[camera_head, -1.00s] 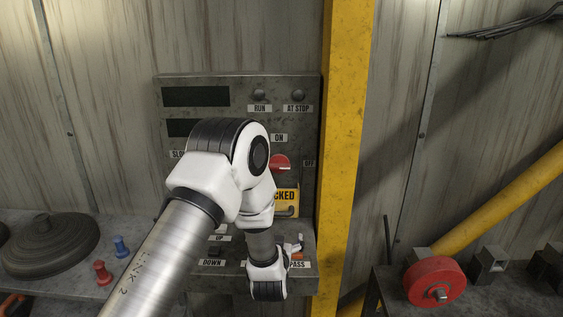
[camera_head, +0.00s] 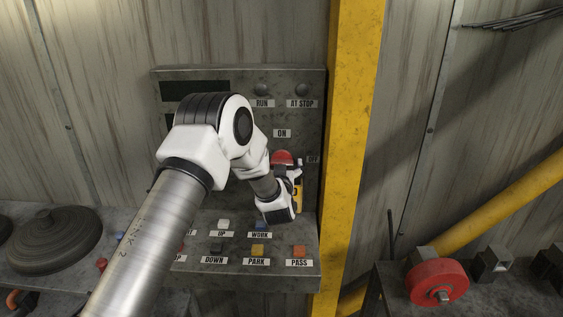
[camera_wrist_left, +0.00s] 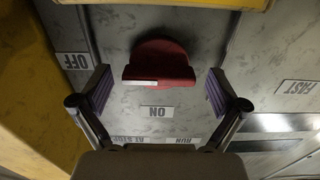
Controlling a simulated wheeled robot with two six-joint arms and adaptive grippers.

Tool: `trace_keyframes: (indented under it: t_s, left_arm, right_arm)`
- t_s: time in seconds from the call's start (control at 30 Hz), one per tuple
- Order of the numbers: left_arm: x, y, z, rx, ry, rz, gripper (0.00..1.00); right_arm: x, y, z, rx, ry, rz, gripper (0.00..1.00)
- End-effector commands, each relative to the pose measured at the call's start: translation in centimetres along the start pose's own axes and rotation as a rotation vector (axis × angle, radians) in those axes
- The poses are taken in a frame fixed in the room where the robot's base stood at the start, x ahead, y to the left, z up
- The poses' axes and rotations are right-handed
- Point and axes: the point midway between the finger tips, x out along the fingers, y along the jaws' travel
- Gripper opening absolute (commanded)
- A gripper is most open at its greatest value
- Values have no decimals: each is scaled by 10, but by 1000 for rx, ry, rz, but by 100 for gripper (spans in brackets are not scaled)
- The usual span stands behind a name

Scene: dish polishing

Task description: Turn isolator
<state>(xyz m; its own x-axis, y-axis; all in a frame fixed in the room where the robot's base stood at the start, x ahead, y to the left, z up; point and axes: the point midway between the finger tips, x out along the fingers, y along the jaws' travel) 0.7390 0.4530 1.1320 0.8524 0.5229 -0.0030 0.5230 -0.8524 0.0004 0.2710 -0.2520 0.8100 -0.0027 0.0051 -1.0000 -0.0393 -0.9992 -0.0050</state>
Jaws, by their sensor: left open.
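The red isolator knob (camera_head: 282,157) is on the upright grey panel, below the ON label (camera_head: 282,133) and left of the OFF label (camera_head: 313,160). In the left wrist view, which is upside down, the knob (camera_wrist_left: 160,62) has a white mark on its lower-left edge. My left gripper (camera_wrist_left: 158,90) is open, with one finger on each side of the knob and a gap on both sides. In the head view my left gripper (camera_head: 291,172) is largely hidden by my wrist and overlaps the knob's lower edge. My right gripper is in neither view.
A yellow plate (camera_wrist_left: 200,3) lies just beyond the knob in the left wrist view. Labelled buttons such as PARK (camera_head: 257,250) and PASS (camera_head: 299,251) sit on the sloped panel below. A yellow post (camera_head: 354,150) stands close on the right.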

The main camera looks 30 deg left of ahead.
Motion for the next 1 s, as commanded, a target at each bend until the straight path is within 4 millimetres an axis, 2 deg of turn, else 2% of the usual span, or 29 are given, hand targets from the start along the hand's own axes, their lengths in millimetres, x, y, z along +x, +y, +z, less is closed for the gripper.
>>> trace_keyframes:
  t_s: [0.1,0.27,0.3,0.67,1.0]
  left_arm:
    - [0,0,0,0,0,0,98]
    - [0,0,0,0,0,0,41]
    - [0,0,0,0,0,0,38]
    - [0,0,2,-24,0,0,38]
    - [0,-1,6,-201,1,0,38]
  right_arm:
    - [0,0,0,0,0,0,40]
    - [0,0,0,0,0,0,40]
    - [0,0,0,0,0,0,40]
    - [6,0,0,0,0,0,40]
    - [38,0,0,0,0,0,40]
